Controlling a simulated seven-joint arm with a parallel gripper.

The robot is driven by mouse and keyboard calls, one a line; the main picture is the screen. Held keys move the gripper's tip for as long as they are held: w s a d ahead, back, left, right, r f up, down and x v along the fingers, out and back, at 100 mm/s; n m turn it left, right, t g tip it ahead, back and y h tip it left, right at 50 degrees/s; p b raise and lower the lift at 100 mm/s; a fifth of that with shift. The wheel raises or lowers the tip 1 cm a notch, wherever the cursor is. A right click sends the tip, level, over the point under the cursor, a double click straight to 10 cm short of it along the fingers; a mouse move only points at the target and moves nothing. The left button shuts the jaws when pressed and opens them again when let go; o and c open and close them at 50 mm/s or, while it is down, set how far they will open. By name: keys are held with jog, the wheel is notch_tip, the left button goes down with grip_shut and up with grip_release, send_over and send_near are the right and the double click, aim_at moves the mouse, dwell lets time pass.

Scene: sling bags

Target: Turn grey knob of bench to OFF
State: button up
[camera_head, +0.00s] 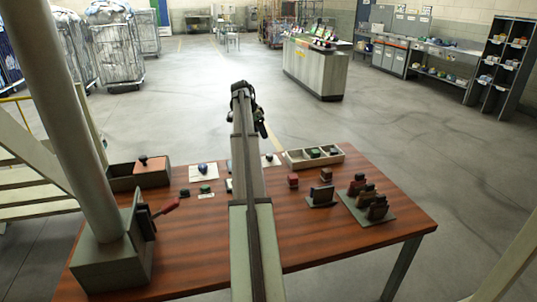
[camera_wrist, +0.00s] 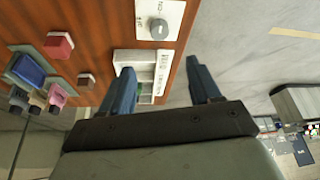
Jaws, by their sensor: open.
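The grey knob (camera_wrist: 158,29) sits on a white plate (camera_wrist: 172,12) with dark lettering at the top of the wrist view, on the bench edge. Its pointer direction is too small to tell. In the head view a white plate with a small dark knob (camera_head: 270,157) lies just right of my arm, left of the long tray; it looks like the same one. My gripper (camera_wrist: 162,78) is open and empty, its two blue fingers apart. The knob lies beyond the fingertips, outside the jaws. In the head view my gripper (camera_head: 260,124) hangs from the arm's far end.
The wooden bench (camera_head: 320,245) holds a tray (camera_head: 296,163) of small items, a red block (camera_head: 293,180), and stands of dark blocks (camera_head: 368,198). A blue knob (camera_head: 202,168) sits on another plate at left. A grey box with a red lever (camera_head: 167,207) stands front left. Open floor lies beyond.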

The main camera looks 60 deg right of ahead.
aim_at(269, 155)
jog(key=x, duration=1.3)
jog(key=shift+w+a+f, duration=0.1)
jog(key=shift+w+f, duration=0.05)
jog(key=shift+f, duration=0.15)
jog(key=shift+c, duration=0.3)
jog(key=c, duration=1)
